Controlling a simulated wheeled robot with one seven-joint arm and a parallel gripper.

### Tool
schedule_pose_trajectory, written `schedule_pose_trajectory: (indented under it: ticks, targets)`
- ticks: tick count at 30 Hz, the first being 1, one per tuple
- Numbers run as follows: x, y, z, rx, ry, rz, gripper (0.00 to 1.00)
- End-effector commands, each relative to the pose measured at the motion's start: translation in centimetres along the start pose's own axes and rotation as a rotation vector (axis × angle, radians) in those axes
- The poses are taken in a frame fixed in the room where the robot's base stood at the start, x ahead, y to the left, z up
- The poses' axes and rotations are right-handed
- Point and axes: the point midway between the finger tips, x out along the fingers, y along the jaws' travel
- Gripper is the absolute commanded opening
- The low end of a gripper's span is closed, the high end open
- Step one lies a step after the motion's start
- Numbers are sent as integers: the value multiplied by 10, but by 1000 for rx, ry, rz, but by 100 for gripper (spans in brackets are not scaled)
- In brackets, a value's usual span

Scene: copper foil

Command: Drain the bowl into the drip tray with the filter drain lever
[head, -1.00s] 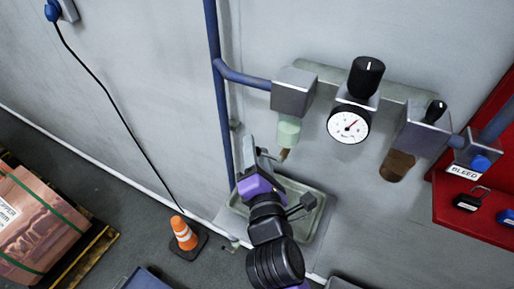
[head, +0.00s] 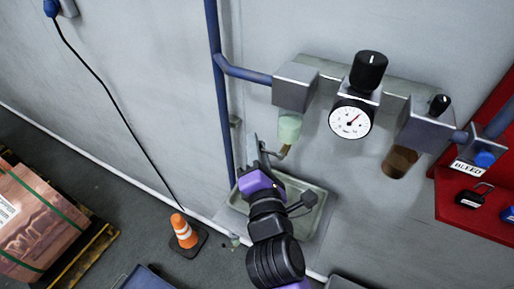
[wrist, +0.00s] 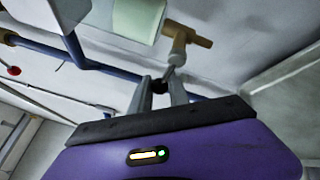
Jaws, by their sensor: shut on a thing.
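The filter bowl (head: 289,128) is pale green and hangs under the left metal block of the wall unit. It also shows in the wrist view (wrist: 138,18). A brass-coloured drain fitting (wrist: 182,38) sits below the bowl, with the thin filter drain lever (wrist: 170,72) reaching down from it to my fingertips. My gripper (wrist: 161,92) is shut on the lever's end, which the fingers partly hide. In the head view my gripper (head: 262,158) is just below and left of the bowl. The drip tray (head: 318,197) lies below, partly hidden by my arm. I cannot see any liquid falling.
A dial gauge (head: 351,118) with a black knob and a brown bowl (head: 400,162) are to the right. A blue pipe (head: 219,110) runs down the wall at left. An orange cone (head: 183,231) stands on the floor. A red board (head: 470,205) is far right.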

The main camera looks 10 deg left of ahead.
Motion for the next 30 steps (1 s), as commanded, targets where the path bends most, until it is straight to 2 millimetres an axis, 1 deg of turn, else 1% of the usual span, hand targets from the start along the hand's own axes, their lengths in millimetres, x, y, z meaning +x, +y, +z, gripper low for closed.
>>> schedule_pose_trajectory:
  ticks: [5, 11, 30]
  targets:
    - [0, 0, 2, 30, -17, 20, 0]
    - [0, 2, 5, 106, -49, 65, 0]
    - [-6, 15, 24, 497, -198, 284, 0]
